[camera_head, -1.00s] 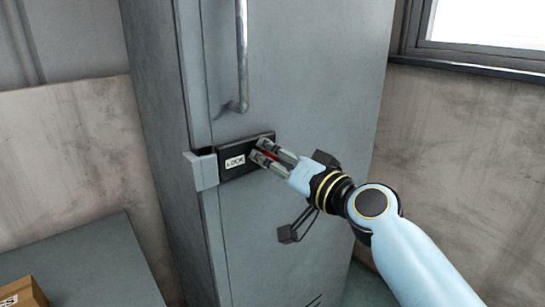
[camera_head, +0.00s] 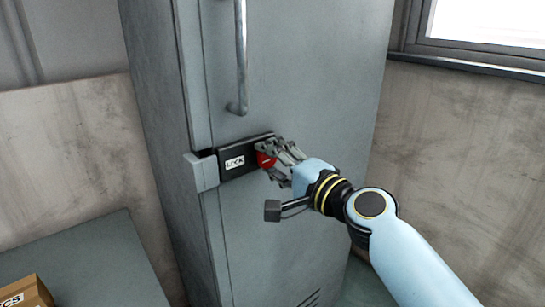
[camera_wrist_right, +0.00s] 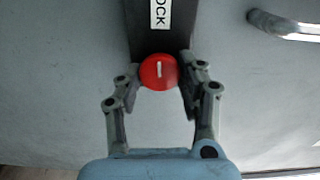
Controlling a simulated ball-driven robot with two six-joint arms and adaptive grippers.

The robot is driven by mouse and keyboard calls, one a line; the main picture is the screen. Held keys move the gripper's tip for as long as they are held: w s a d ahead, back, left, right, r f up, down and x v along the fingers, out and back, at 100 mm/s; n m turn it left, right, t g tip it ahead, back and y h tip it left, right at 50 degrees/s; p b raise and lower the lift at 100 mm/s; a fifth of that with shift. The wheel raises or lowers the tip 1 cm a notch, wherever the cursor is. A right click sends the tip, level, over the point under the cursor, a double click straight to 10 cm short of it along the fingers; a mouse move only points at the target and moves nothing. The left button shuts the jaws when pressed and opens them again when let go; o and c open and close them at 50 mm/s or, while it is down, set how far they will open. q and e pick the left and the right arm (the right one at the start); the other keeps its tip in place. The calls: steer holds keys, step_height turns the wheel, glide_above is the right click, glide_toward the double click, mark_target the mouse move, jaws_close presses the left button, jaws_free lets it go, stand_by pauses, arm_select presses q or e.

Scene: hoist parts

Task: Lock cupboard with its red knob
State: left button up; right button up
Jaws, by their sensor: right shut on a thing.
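The tall grey cupboard (camera_head: 290,75) stands with its door shut. A black lock plate (camera_head: 236,166) with a white LOCK label runs across the door near its left edge. The red knob (camera_head: 265,160) sits at the plate's right end. My right gripper (camera_head: 269,161) is shut on the red knob, one finger above and one below. In the right wrist view the knob (camera_wrist_right: 158,71) shows between the two fingers, its white mark in line with the plate's length. A grey catch block (camera_head: 201,173) meets the plate's left end. My left gripper is not in view.
A vertical door handle (camera_head: 241,55) is above the lock plate. A grey table (camera_head: 95,262) with a cardboard box (camera_head: 25,292) is at the lower left. A window (camera_head: 490,25) is in the right wall.

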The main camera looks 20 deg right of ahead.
steer(key=shift+m, duration=0.4)
steer(key=o, duration=1.1)
steer(key=shift+o, duration=0.2)
steer(key=v, duration=1.2)
